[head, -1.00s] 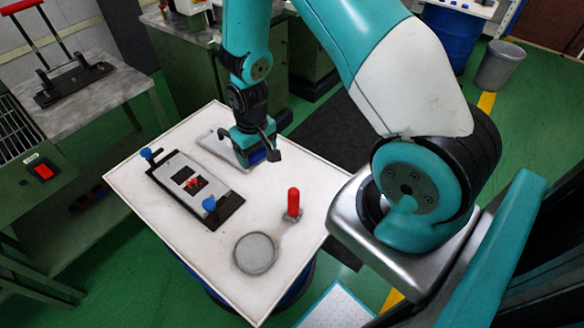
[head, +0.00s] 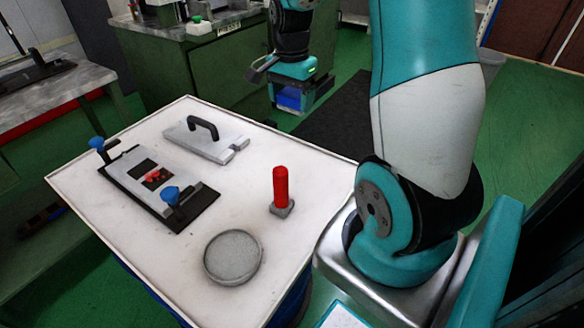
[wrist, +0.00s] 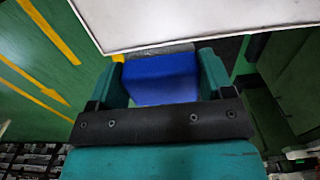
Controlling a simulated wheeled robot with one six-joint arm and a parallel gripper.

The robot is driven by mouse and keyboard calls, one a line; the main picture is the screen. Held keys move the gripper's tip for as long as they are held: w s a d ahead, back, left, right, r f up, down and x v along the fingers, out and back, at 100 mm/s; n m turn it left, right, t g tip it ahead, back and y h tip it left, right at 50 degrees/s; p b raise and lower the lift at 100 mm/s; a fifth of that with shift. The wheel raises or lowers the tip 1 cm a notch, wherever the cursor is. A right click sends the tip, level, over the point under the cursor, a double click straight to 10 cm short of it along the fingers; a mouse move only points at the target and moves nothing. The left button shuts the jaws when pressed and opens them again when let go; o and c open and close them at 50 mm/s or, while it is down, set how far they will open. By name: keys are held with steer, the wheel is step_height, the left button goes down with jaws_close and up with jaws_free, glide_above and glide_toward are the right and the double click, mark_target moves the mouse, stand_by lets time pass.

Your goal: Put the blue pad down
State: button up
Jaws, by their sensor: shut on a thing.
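My gripper (head: 290,97) is at the far side, past the back right edge of the white table (head: 110,244), over the dark mat and green floor. It is shut on the blue pad (head: 288,98). In the wrist view, the blue pad (wrist: 160,79) sits between the two teal fingers. A grey strip shows along the pad's far edge. The pad is held in the air and is apart from the table, whose edge shows beyond it in the wrist view.
On the table are a grey plate with a black handle (head: 205,140), a black-framed mould with blue knobs (head: 155,185), a red-handled tool (head: 281,188) and a round grey dish (head: 232,258). A green cabinet (head: 215,75) stands behind. The table's right rear part is bare.

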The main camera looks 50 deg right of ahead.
mark_target(291, 167)
step_height(291, 167, down, 18)
steer(key=shift+r+b, duration=0.1)
steer(key=shift+b, duration=0.6)
steer(key=o, duration=0.9)
